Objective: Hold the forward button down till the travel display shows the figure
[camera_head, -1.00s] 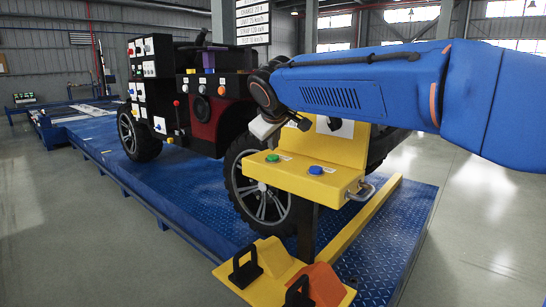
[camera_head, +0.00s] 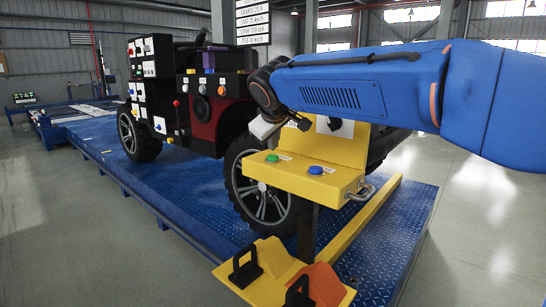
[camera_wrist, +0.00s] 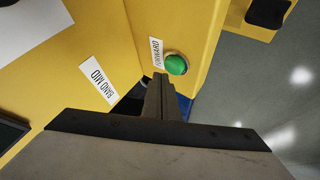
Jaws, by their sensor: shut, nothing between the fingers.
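The green button (camera_head: 272,158) sits on the left of the yellow console's sloped face (camera_head: 298,178). In the wrist view the green button (camera_wrist: 176,64) has a white label (camera_wrist: 157,53) reading FORWARD beside it. My gripper (camera_wrist: 160,80) is shut and empty. Its fingertips appear just beside the green button in the wrist view, and I see no clear contact; the height gap cannot be told. In the head view my blue arm reaches in from the right, with its wrist above the console. I cannot make out a travel figure in either view.
A blue button (camera_head: 315,170) is on the right of the console. A label (camera_wrist: 97,84) reading BAND MID is on the yellow panel. A vehicle wheel (camera_head: 262,190) stands behind the console. A yellow tray (camera_head: 230,268) with black handles and an orange block (camera_head: 322,284) is below.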

